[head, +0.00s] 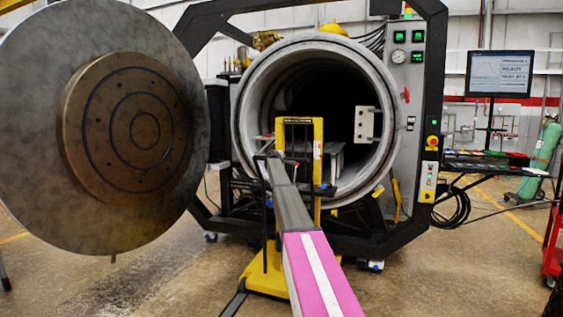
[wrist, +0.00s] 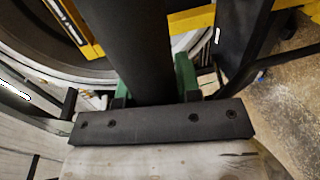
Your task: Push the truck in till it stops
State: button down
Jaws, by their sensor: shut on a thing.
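The yellow truck (head: 317,165) stands upright in front of the open round furnace chamber (head: 248,105), with its mast before the mouth and its yellow base on the floor. My arm reaches forward to it from below. In the wrist view, the green fingers of my gripper (wrist: 152,85) are closed on a dark bar (wrist: 140,35), which I take to be the truck's handle. Yellow truck frame (wrist: 200,20) shows beyond it. In the head view the fingers are hidden at the arm's far end. I cannot tell whether the truck touches the furnace.
The big round furnace door (head: 40,110) hangs open at the left. A control panel (head: 408,80) is at the chamber's right. A monitor (head: 499,73) and a green gas cylinder (head: 545,150) stand farther right.

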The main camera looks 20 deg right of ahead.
jog(key=shift+w+d+r, duration=0.1)
jog(key=shift+w+r, duration=0.05)
jog(key=shift+w, duration=0.2)
jog(key=c, duration=0.8)
grip_release()
jog(key=shift+s, duration=0.1)
jog(key=v, duration=1)
jog(key=shift+s+a, duration=0.2)
jog(key=shift+a, duration=0.05)
